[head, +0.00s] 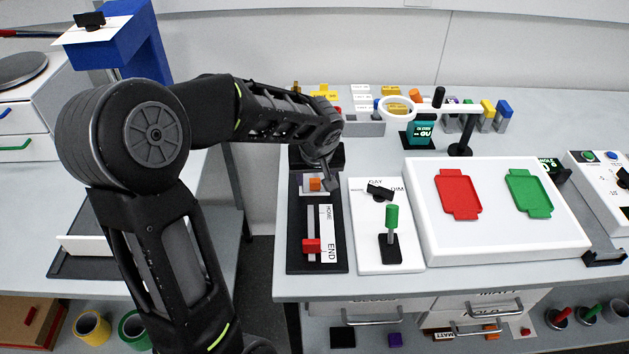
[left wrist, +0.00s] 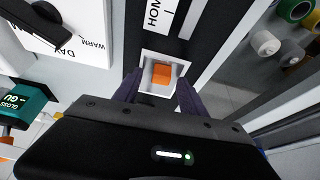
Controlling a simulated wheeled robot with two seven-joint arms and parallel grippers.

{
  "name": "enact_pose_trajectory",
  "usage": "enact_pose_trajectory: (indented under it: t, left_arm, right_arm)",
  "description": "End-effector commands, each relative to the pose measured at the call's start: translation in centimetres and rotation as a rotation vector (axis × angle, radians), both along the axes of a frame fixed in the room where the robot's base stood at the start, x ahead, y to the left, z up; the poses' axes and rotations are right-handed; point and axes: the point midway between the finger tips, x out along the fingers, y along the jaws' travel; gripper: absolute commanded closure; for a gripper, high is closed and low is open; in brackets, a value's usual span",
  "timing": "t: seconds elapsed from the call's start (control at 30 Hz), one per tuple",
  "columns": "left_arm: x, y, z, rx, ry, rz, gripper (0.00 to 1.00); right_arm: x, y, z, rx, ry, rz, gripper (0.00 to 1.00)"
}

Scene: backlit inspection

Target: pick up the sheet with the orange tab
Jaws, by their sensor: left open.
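The sheet (left wrist: 149,60) is a small pale square with an upright orange tab (left wrist: 163,75) on it. In the head view the sheet (head: 304,190) and its orange tab (head: 315,184) lie at the far part of the black slider panel, partly covered by my left gripper (head: 330,184). In the left wrist view my left gripper (left wrist: 158,92) is open, with one finger on each side just short of the tab. My right gripper is in neither view.
The black slider panel (head: 295,255) has a red knob (head: 312,246). Right of it stands a white panel (head: 365,225) with a green lever (head: 391,217). A white light box (head: 490,240) holds red and green trays. A magnifier (head: 460,149) and several small items stand behind.

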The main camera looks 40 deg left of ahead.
Motion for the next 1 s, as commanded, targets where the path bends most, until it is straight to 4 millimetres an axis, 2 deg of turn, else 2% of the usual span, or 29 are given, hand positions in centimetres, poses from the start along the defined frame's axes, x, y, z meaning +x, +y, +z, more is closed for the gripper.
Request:
enact_pose_trajectory:
  t: [0.23,0.8,1.0]
  left_arm:
    - [0.00,0.00,0.03,0.000,0.000,0.000,0.52]
    - [-0.01,-0.01,0.03,0.000,0.000,0.000,0.98]
    - [-0.01,-0.01,0.03,0.000,0.000,0.000,1.00]
  right_arm:
    - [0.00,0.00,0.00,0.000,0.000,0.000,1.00]
    - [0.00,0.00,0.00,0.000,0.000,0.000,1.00]
    - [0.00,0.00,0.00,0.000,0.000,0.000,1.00]
